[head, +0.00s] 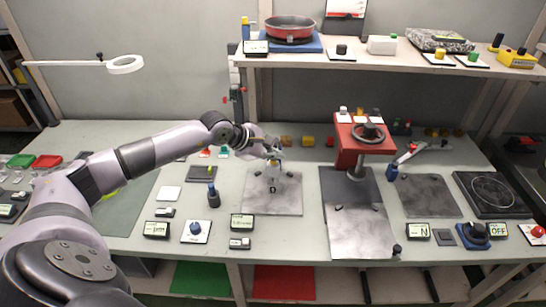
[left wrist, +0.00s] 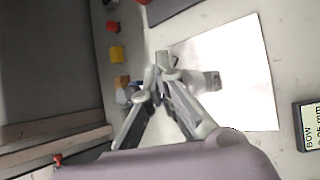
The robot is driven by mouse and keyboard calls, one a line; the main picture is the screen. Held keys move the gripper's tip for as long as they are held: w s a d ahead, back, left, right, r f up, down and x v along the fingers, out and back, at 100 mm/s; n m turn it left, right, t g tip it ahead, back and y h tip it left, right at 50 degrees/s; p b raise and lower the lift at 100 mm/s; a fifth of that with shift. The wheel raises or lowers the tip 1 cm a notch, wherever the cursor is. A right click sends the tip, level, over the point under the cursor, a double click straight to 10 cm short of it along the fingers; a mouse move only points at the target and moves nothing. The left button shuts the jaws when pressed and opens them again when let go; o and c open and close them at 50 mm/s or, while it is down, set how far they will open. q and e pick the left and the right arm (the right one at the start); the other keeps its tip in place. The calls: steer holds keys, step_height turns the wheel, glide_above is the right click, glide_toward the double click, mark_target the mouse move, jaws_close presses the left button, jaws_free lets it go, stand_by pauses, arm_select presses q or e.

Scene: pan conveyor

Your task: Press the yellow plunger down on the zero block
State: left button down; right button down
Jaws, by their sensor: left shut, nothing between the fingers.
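The zero block (head: 273,188), pale with a dark 0 on its front, stands upright on a grey plate (head: 290,205) at mid-table. My left gripper (head: 272,154) is over its top, fingers closed with nothing between them. In the left wrist view the fingertips (left wrist: 166,64) are together beside a grey block end (left wrist: 211,80) over the bright plate (left wrist: 248,60). I cannot make out the yellow plunger; the fingers cover the top of the block. I cannot tell whether the fingertips touch it. My right gripper is not in view.
A red press with a handwheel (head: 367,133) stands to the right of the block. A dark blue bottle (head: 214,197) and a display (head: 242,221) are left of the plate. Small coloured blocks (head: 307,141) sit behind. A shelf (head: 350,62) runs above the table's back.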

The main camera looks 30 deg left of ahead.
arm_select(q)
steer(key=shift+s+d+f, duration=0.1)
steer(key=shift+s+f, duration=0.15)
steer(key=shift+f, duration=0.25)
steer(key=shift+r, duration=0.1)
steer(key=shift+w+r+p, duration=0.25)
steer(key=shift+r+p, duration=0.2)
steer(key=shift+r, duration=0.25)
steer(key=shift+a+r, duration=0.2)
steer(key=shift+r, duration=0.6)
steer(key=shift+w, duration=0.1)
steer(key=shift+r+p, duration=1.3)
steer(key=shift+r, duration=1.25)
